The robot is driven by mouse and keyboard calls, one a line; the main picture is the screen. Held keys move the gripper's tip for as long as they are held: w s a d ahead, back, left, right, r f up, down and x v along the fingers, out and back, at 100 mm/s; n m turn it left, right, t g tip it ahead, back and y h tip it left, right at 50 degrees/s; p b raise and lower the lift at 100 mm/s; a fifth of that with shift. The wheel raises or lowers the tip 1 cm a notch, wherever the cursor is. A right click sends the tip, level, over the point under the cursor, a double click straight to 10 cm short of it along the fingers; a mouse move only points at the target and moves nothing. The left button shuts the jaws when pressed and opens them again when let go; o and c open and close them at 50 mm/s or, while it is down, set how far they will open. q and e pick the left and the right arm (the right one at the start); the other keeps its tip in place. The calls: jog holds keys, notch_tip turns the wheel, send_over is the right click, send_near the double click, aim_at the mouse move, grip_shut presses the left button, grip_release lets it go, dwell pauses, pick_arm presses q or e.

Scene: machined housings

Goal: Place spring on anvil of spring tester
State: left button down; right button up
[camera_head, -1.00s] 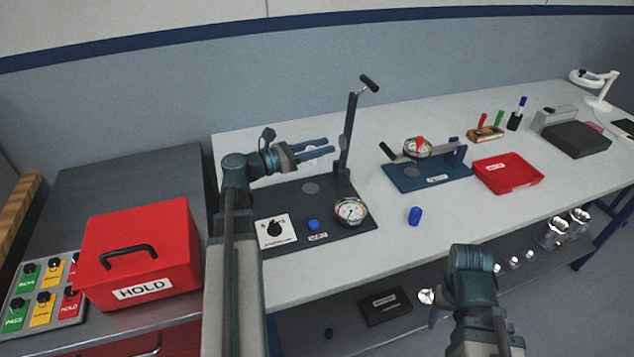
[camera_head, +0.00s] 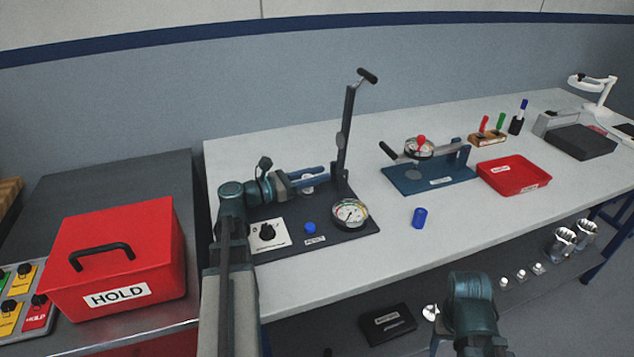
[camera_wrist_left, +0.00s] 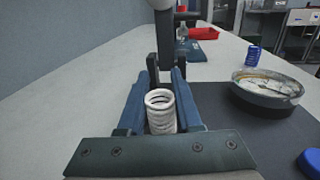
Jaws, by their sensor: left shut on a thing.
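My left gripper (camera_head: 324,178) is shut on a white coil spring (camera_wrist_left: 160,111), which stands upright between the blue fingers in the left wrist view. The spring also shows as a pale bit between the fingers in the head view (camera_head: 308,188). The spring tester (camera_head: 347,130) has a dark base, upright column, raised lever handle and dial gauge (camera_head: 350,213). The gripper is low over the base, left of the column. The anvil is hidden behind the gripper and spring, so I cannot tell whether they touch. My right arm (camera_head: 470,300) is low at front; its gripper is mostly hidden.
A blue spring (camera_head: 419,218) stands on the bench right of the tester. Beyond are a blue fixture (camera_head: 430,182) with a dial and a red tray (camera_head: 514,190). A red HOLD box (camera_head: 118,250) is at left. The bench's front edge runs below the tester.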

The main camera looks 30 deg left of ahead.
pick_arm(q)
jog(key=shift+f, duration=0.2)
jog(key=c, duration=0.6)
grip_release()
jog(key=shift+r, duration=0.1)
jog(key=shift+r, duration=0.15)
jog(key=v, duration=0.7)
jog(key=shift+s+a, duration=0.15)
jog(key=shift+s, duration=0.1)
